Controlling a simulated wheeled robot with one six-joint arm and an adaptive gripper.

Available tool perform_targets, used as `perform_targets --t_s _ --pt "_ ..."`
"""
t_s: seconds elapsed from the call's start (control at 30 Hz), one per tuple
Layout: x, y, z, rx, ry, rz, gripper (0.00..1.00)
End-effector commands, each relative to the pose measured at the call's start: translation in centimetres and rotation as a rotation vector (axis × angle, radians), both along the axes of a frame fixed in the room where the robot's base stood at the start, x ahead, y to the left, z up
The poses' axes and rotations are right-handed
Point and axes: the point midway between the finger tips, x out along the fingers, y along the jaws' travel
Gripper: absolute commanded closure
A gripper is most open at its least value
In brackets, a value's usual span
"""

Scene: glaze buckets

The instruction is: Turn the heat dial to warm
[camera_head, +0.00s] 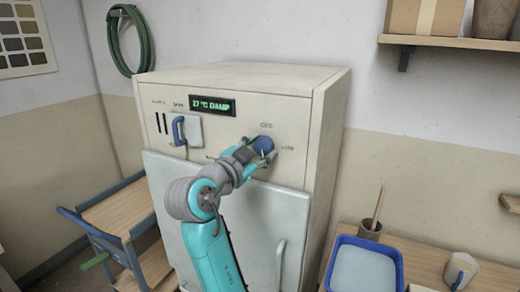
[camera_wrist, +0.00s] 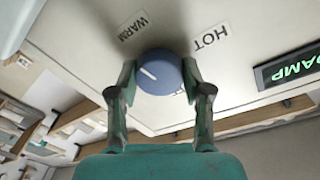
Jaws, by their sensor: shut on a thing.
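The blue round heat dial (camera_head: 264,144) is on the upper right front of the cream cabinet (camera_head: 332,130). In the wrist view the dial (camera_wrist: 163,77) has a white pointer line at its left side, pointing left and slightly up. The WARM label (camera_wrist: 133,26) is above left of the dial, and the HOT label (camera_wrist: 210,34) is above right. My gripper (camera_wrist: 159,72) is shut on the dial, one finger on each side. The dark display (camera_head: 212,106) shows green text that appears to read 27 °C DAMP.
A blue handle (camera_head: 179,130) is on a white plate left of the dial. The cabinet's pale door (camera_head: 265,215) is below, behind my arm. A wooden cart (camera_head: 118,210) stands left. A blue tub (camera_head: 364,265) sits on the right table. A shelf (camera_head: 450,43) hangs upper right.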

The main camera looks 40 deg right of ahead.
Motion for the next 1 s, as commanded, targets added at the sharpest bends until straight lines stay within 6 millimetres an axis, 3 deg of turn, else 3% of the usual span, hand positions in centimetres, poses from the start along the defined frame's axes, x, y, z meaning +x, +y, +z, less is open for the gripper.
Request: perform_targets --t_s 0.4,0.97,1.0 --pt "0.01 0.01 -0.21 0.069 -0.174 -0.001 0.86" --pt "0.02 0.01 -0.22 0.078 -0.198 -0.001 0.86" --pt "0.02 0.01 -0.22 0.078 -0.198 -0.001 0.41"
